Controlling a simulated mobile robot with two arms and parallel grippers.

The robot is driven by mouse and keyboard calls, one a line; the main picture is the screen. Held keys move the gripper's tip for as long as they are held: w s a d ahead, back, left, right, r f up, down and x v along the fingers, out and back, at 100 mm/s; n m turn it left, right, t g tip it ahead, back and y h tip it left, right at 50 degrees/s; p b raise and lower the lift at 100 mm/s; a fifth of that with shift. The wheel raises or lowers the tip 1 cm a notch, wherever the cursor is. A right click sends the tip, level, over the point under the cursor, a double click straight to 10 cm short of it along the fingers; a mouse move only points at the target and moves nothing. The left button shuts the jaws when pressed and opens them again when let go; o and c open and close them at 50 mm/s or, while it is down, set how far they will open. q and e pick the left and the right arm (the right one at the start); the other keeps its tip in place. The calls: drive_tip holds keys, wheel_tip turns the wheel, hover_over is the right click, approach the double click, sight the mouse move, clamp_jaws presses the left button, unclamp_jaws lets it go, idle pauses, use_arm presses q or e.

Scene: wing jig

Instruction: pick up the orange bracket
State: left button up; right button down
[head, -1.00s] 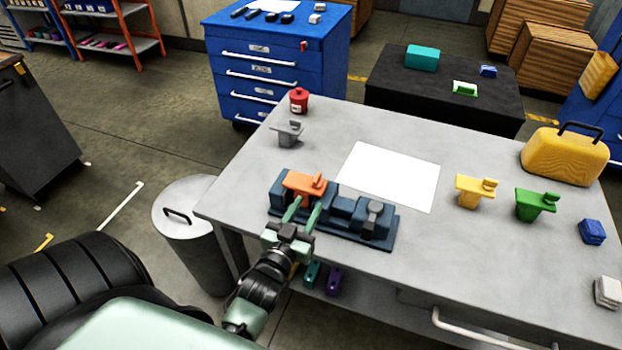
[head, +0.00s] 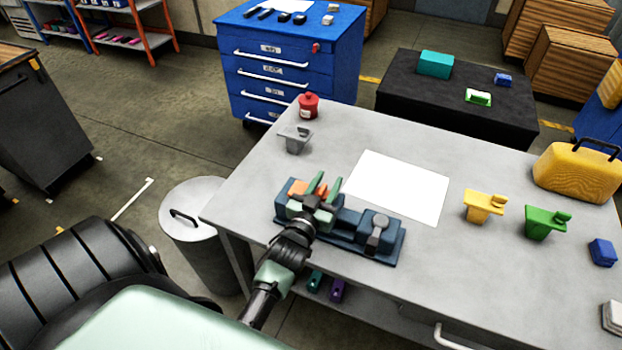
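The orange bracket (head: 297,187) sits in the left part of the dark blue jig (head: 345,236) on the grey table. My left gripper (head: 326,184) is above the bracket and hides much of it. Its two green fingers are apart and point toward the far side, with a bit of orange showing between them. I cannot tell whether the fingers touch the bracket. My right gripper is not in view.
A white sheet (head: 398,186) lies behind the jig. A grey bracket (head: 296,138) and a red can (head: 308,106) stand at the far left. Yellow (head: 482,206) and green brackets (head: 545,221) stand to the right. A grey bin (head: 196,222) is left of the table.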

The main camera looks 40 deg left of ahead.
use_arm(q)
drive_tip(key=shift+s, duration=0.1)
clamp_jaws()
drive_tip(key=shift+s+f, duration=0.1)
drive_tip(key=shift+f, duration=0.15)
idle(1.1)
